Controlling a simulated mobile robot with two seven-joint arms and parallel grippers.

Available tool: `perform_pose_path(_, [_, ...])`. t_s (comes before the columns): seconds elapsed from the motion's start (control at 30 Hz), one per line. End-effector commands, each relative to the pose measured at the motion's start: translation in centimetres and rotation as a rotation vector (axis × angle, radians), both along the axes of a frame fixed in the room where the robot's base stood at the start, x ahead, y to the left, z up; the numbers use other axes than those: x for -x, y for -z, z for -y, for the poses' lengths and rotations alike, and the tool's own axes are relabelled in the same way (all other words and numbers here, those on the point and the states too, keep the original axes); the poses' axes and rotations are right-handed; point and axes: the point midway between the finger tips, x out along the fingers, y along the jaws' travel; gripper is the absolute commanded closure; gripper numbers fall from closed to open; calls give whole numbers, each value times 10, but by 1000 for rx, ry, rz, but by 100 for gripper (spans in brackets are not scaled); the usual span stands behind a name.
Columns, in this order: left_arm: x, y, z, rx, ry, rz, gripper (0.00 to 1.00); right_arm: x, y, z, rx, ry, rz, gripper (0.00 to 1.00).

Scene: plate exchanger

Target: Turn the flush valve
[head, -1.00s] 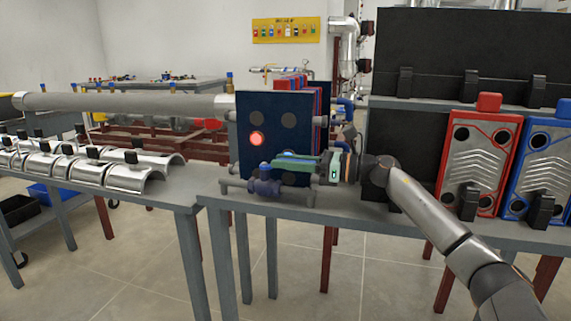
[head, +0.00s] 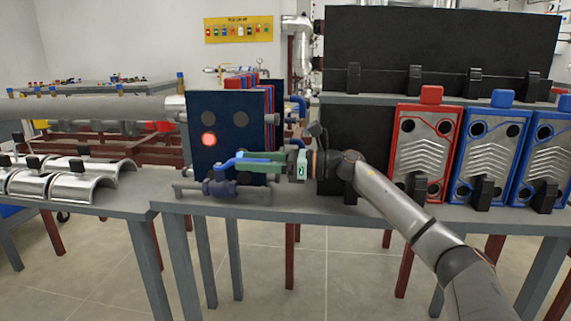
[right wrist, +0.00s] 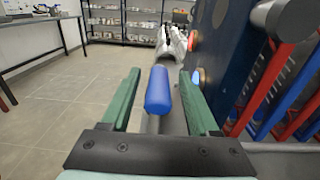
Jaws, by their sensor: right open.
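The flush valve has a dark blue body (head: 222,188) on a grey pipe low at the front of the dark blue plate exchanger (head: 232,115). Its blue lever handle (head: 228,163) shows just above the body. My right gripper (head: 243,162), with green fingers, is at the handle from the right. In the right wrist view the blue handle (right wrist: 158,92) lies between the two open green fingers (right wrist: 160,76), with a gap on each side. Part of the handle is hidden by the fingers in the head view. My left gripper is not in view.
The grey table (head: 300,208) carries the exchanger. A red-framed plate (head: 420,155) and blue-framed plates (head: 485,155) stand on the right. Silver half-shells (head: 85,180) lie on the left table. The exchanger face is close beside the right finger in the wrist view.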

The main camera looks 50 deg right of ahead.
Motion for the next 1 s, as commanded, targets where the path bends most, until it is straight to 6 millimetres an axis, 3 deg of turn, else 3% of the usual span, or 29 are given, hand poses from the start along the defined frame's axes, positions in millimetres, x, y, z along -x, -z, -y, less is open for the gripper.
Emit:
perform_pose_path(0.6, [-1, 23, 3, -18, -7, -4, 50, 58, 3, 44, 1, -2, -3, 39])
perform_pose_path(1.0, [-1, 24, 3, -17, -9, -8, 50, 77, 0, 59, -1, -2, 0, 39])
